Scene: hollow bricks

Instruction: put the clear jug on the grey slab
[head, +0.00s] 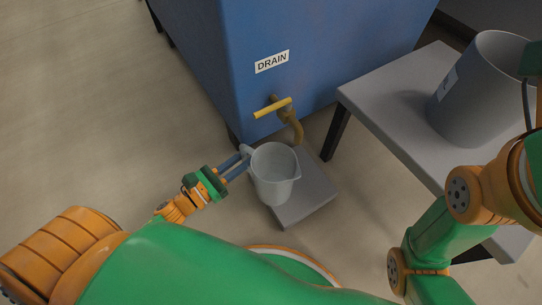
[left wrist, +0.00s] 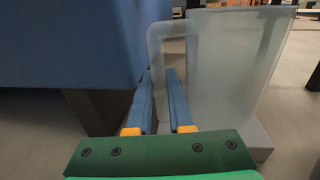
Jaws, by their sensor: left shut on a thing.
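The clear jug (head: 274,178) is upright and looks empty, with its handle toward the left in the head view. My left gripper (head: 241,161) is shut on the jug's handle. In the left wrist view the handle (left wrist: 158,42) runs down between the two blue fingers (left wrist: 160,100), and the jug's body (left wrist: 238,65) is to their right. The grey slab (head: 312,192) lies on the floor, and the jug overlaps its left part in the head view. I cannot tell whether the jug's base touches the slab. My right gripper's fingers are out of view.
A blue tank (head: 210,70) with a DRAIN label (head: 272,62) stands behind. Its yellow-handled tap (head: 273,108) has a spout (head: 293,128) close above the jug's far rim. A grey table (head: 385,105) on the right bears a large grey bucket (head: 475,95). Floor at left is clear.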

